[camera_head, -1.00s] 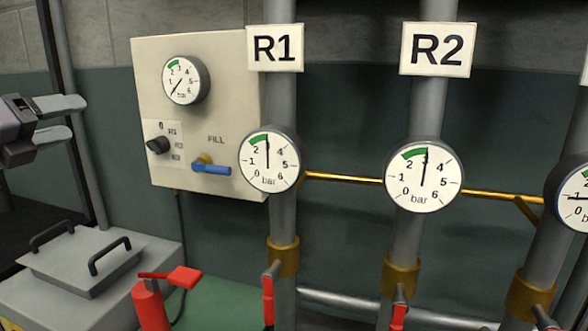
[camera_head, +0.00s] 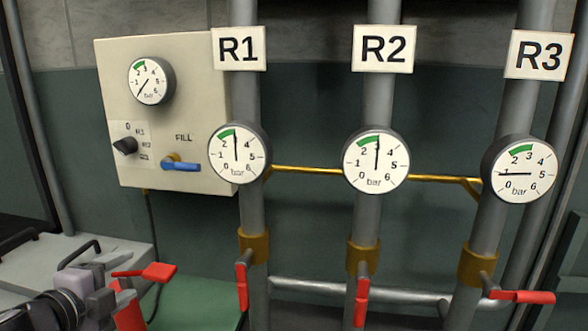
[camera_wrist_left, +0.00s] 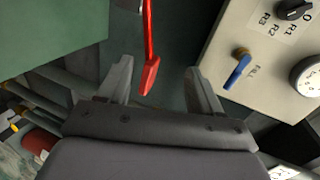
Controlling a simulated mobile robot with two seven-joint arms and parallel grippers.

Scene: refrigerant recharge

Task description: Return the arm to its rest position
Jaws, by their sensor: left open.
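My left gripper (camera_head: 122,289) is low at the left in the head view, over the grey box and beside the red cylinder (camera_head: 130,314) with its red lever (camera_head: 160,272). In the left wrist view its two fingers (camera_wrist_left: 160,82) are spread apart with nothing held. A red lever (camera_wrist_left: 149,75) shows between and beyond them; I cannot tell contact from this angle. The cream panel (camera_head: 205,100) with its gauge (camera_head: 151,81), black selector knob (camera_head: 126,145) and blue FILL handle (camera_head: 181,166) is clear of the gripper. My right gripper is not in view.
Pipes R1 (camera_head: 249,206), R2 (camera_head: 371,212) and R3 (camera_head: 487,229) carry gauges. The R1 red handle (camera_head: 242,285) and R2 red handle (camera_head: 361,300) hang down; the R3 handle (camera_head: 522,296) lies sideways. A grey box (camera_head: 120,250) is at lower left.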

